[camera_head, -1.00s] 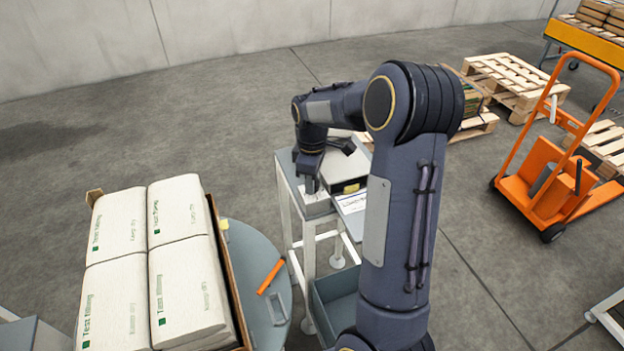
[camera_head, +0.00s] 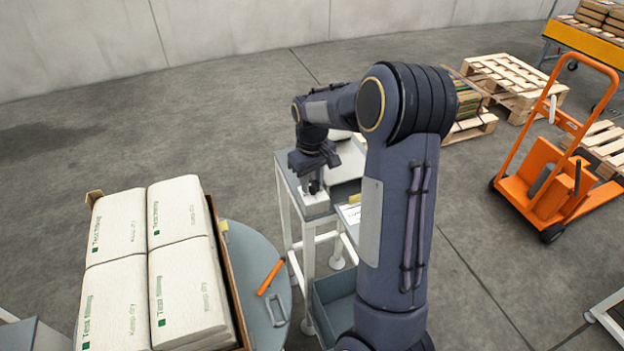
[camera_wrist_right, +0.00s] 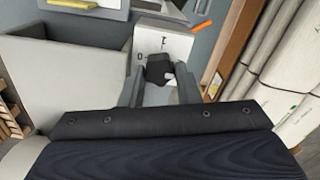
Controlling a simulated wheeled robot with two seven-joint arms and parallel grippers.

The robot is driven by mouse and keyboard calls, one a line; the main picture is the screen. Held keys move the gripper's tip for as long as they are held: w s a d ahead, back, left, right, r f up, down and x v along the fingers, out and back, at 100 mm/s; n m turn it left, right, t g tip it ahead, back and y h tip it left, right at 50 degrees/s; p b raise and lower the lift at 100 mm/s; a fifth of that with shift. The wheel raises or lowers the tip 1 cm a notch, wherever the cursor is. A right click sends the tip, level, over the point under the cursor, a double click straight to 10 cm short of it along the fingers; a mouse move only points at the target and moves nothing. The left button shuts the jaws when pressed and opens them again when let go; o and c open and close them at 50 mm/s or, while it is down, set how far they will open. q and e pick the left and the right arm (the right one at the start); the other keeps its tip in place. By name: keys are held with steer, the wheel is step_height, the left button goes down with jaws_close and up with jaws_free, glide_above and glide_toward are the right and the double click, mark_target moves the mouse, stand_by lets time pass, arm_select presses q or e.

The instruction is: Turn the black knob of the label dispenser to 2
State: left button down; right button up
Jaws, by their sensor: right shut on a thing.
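The label dispenser (camera_head: 352,168) is a pale box on the small grey stand, partly hidden behind my right arm. Its white front part (camera_head: 314,200) lies under my right gripper (camera_head: 314,184). In the right wrist view the black knob (camera_wrist_right: 158,68) sits on the white panel (camera_wrist_right: 166,42) between the two fingers of my right gripper (camera_wrist_right: 160,78). The fingers are shut on the knob. A "0" mark shows to the left of the knob; the other marks are too small or hidden to read. My left gripper is out of view.
A round grey table (camera_head: 248,262) with an orange marker (camera_head: 271,277) stands in front. White sacks (camera_head: 186,260) are stacked at the left. A grey bin (camera_head: 333,300) is below the stand. An orange hand truck (camera_head: 545,185) and pallets (camera_head: 513,82) stand at the right.

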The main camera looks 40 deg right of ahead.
stand_by(0.4)
steer(key=o, duration=1)
steer(key=shift+c, duration=0.2)
